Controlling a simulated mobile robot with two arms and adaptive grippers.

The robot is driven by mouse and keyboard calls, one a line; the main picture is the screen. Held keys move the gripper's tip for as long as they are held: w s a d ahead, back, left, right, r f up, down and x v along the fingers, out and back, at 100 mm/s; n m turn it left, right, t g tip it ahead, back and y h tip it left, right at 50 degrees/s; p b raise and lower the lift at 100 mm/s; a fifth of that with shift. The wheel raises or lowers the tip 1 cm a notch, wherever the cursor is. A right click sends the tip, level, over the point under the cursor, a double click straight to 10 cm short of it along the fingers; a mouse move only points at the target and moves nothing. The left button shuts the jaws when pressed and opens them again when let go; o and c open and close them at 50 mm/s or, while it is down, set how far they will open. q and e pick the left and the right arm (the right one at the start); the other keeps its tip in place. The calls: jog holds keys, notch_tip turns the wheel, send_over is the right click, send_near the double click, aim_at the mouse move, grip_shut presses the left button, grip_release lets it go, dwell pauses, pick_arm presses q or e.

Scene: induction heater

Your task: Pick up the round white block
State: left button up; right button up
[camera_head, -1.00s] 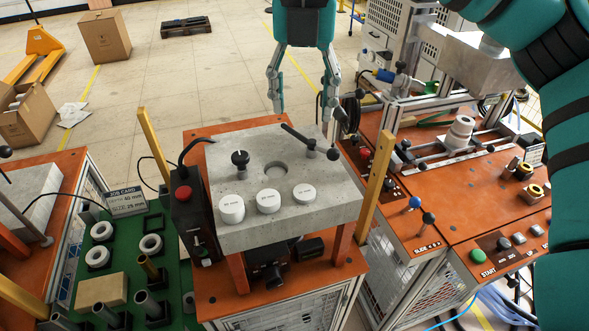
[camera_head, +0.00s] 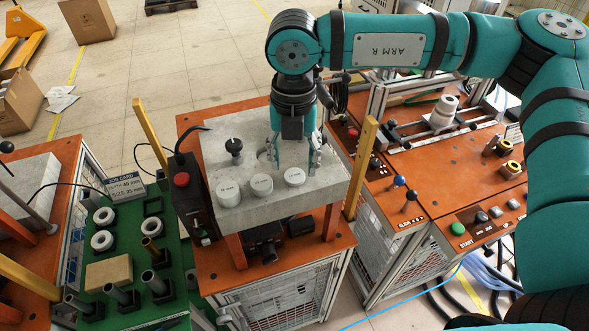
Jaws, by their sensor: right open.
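Three round white blocks stand in a row along the front of a grey slab: the left one (camera_head: 228,193), the middle one (camera_head: 261,186) and the right one (camera_head: 294,177). Their top markings are too small to read surely. My right gripper (camera_head: 294,164) points down, open and empty, with its fingers apart. In the picture its fingertips lie just behind and to either side of the right block; I cannot tell their exact height or whether they touch anything. The gripper hides part of the slab. My left gripper is not in view.
A black knob (camera_head: 234,147) stands on the grey slab (camera_head: 245,212) behind the blocks. A dark box with a red button (camera_head: 181,179) is at its left. Yellow posts (camera_head: 361,165) rise on both sides. A green table (camera_head: 130,215) with white rings is at left.

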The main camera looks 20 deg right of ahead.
aim_at(295, 175)
notch_tip(295, 175, down, 2)
jog(key=shift+d+f+p, duration=0.15)
jog(key=shift+p, duration=0.3)
jog(key=shift+f, duration=0.5)
jog(key=c, duration=0.9)
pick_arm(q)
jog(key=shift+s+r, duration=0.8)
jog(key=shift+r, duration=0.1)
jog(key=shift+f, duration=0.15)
pick_arm(e)
jog(key=shift+r, duration=0.15)
